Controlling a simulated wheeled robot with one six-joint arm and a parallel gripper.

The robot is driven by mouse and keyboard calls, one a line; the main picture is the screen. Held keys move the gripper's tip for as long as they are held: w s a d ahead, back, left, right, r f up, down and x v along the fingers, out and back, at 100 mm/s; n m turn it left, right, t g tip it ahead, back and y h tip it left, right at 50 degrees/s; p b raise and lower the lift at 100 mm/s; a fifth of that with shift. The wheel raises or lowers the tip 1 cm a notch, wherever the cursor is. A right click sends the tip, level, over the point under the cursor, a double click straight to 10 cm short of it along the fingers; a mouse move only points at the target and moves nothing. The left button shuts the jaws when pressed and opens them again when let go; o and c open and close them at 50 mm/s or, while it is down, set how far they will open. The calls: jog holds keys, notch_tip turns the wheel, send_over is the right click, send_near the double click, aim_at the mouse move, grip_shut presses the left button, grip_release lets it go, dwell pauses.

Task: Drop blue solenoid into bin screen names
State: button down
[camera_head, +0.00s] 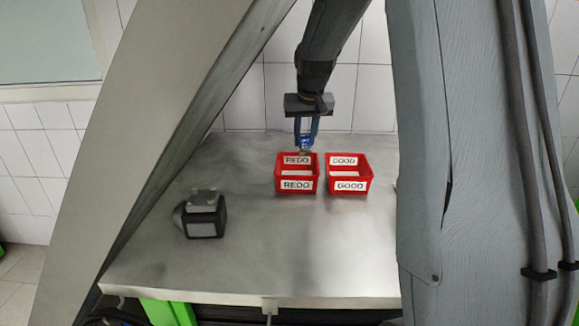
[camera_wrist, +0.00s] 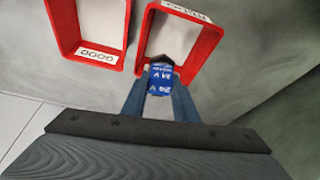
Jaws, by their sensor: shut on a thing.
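The blue solenoid (camera_wrist: 161,80) is between the fingers of my gripper (camera_head: 306,136), which is shut on it. In the head view the solenoid (camera_head: 305,147) hangs at the far edge of the red REDO bin (camera_head: 297,195). In the wrist view its tip overlaps the near rim of that bin (camera_wrist: 146,37); the height gap is hard to tell. The red GOOD bin (camera_head: 349,195) stands just right of the REDO bin in the head view, and on the left in the wrist view (camera_wrist: 120,45). I see no readable screen.
A black and grey device (camera_head: 204,217) stands on the metal table (camera_head: 250,260), left of the bins. The table front is mostly clear. A tiled wall (camera_head: 245,105) rises behind the table.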

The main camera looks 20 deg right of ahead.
aim_at(303, 153)
jog(key=shift+w+a, duration=0.1)
jog(key=shift+w, duration=0.4)
notch_tip(303, 153, down, 6)
jog(key=b, duration=0.5)
jog(key=shift+s, duration=0.1)
jog(key=c, duration=1.3)
grip_release()
jog(key=shift+c, duration=0.2)
jog(key=shift+b+v, duration=0.4)
jog(key=shift+v, duration=3.6)
